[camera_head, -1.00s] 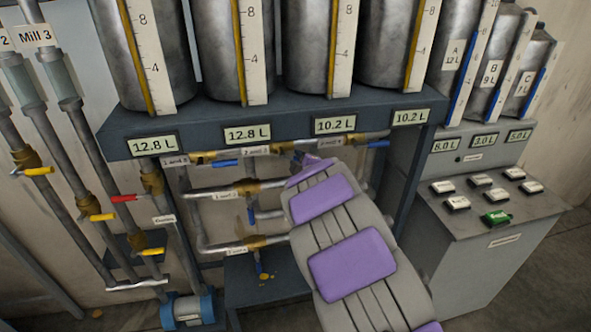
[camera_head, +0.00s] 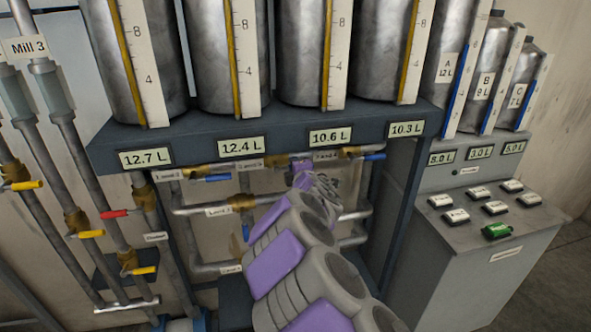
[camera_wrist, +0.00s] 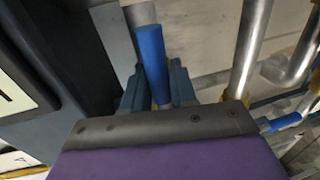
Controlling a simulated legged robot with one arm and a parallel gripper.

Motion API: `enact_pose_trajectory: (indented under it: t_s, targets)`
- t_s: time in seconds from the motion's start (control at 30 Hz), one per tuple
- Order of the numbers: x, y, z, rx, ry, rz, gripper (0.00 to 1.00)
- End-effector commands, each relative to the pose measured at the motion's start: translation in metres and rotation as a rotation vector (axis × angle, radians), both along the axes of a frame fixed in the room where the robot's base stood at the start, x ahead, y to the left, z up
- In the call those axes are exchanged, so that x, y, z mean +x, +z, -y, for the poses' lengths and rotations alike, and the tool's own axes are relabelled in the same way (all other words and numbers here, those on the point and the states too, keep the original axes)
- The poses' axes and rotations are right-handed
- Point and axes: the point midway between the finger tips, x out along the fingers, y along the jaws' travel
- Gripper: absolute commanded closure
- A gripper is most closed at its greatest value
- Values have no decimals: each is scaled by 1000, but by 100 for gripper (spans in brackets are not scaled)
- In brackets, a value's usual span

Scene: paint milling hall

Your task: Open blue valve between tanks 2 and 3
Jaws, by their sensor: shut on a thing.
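In the wrist view, a blue valve handle (camera_wrist: 151,45) stands between the two blue-grey fingers of my gripper (camera_wrist: 154,88), which is shut on it. The handle's rounded end sticks out past the fingers. In the head view, my purple-and-grey arm reaches to the pipes under the shelf, near the brass fitting (camera_head: 277,160) below tanks 2 and 3. The arm hides the held handle there. Tank 2 (camera_head: 225,55) stands above a 12.4 L display (camera_head: 243,147). Tank 3 (camera_head: 300,50) stands above a 10.6 L display (camera_head: 331,136).
Other blue handles (camera_head: 217,178) (camera_head: 375,156) lie left and right along the upper pipe. Lower pipes (camera_head: 215,268) run close to my arm. Yellow and red handles (camera_head: 113,214) sit on the left pipes. A button console (camera_head: 480,225) stands at right.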

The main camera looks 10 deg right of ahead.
Motion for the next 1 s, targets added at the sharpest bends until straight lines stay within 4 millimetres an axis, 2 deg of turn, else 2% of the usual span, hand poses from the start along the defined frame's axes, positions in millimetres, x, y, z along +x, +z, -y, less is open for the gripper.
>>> enact_pose_trajectory:
  t_s: [0.23,0.27,0.43,0.77,1.0]
  targets:
    - [0,-2,-1,-2,3,-3,100]
    - [0,-2,-1,-2,3,-3,72]
    - [0,-1,-1,-2,2,-2,56]
    - [-2,0,-1,-1,1,-2,55]
    - [-25,5,-2,-2,2,-3,55]
